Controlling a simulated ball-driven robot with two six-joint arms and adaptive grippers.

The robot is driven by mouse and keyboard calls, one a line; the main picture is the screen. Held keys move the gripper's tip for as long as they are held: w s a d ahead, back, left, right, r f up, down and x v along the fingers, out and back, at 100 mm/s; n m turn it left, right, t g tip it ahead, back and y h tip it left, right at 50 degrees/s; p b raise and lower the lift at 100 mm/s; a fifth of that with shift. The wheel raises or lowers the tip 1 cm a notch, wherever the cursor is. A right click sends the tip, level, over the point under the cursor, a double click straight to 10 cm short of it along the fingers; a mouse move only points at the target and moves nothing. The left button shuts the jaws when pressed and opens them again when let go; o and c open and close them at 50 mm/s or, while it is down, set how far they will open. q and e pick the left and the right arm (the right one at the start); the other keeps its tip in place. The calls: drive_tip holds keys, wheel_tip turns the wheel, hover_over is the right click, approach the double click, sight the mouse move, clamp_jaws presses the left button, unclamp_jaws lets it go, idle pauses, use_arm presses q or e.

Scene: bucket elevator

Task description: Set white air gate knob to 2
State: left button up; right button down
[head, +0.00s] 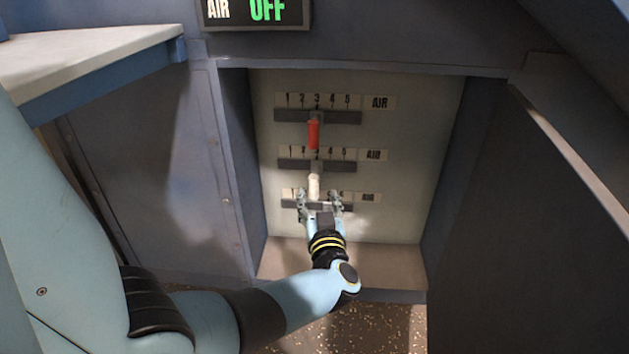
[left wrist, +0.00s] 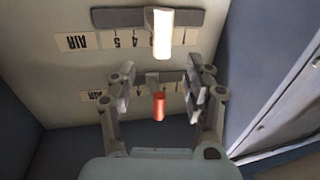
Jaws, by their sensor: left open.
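The white air gate knob (head: 314,186) sticks out from the middle slider bar (head: 290,164), under the 3 of its 1-to-5 scale. In the left wrist view, which shows the panel upside down, the white knob (left wrist: 163,28) is at the top, clear of the fingers. My left gripper (head: 320,201) is open, low in front of the panel; in the head view the white knob's lower end shows between and above its fingers. Nothing is held. The bottom slider's knob is hidden behind my gripper. My right gripper is not in view.
A red knob (head: 313,134) stands at 3 on the top slider (head: 345,117). The panel sits in a recess with side walls and a lower ledge (head: 390,268). A display (head: 255,12) above reads AIR OFF. A pale-topped counter (head: 85,55) is at left.

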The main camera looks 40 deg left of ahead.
sight(315, 184)
use_arm(q)
drive_tip(key=x, duration=0.1)
drive_tip(key=b+x, duration=0.1)
drive_tip(key=x, duration=0.2)
drive_tip(key=shift+a+f, duration=0.1)
drive_tip(key=shift+f, duration=0.2)
drive_tip(key=shift+b+x, duration=0.55)
drive_tip(key=shift+x, duration=0.65)
drive_tip(key=shift+w+a+r, duration=0.2)
drive_tip(key=shift+w+a, duration=0.2)
drive_tip(key=shift+a, duration=0.05)
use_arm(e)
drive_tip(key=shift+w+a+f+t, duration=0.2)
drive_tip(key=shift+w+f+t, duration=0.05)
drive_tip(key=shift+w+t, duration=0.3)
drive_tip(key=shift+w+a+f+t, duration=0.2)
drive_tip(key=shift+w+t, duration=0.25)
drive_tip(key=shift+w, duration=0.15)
use_arm(q)
drive_tip(key=shift+c, duration=0.2)
clamp_jaws()
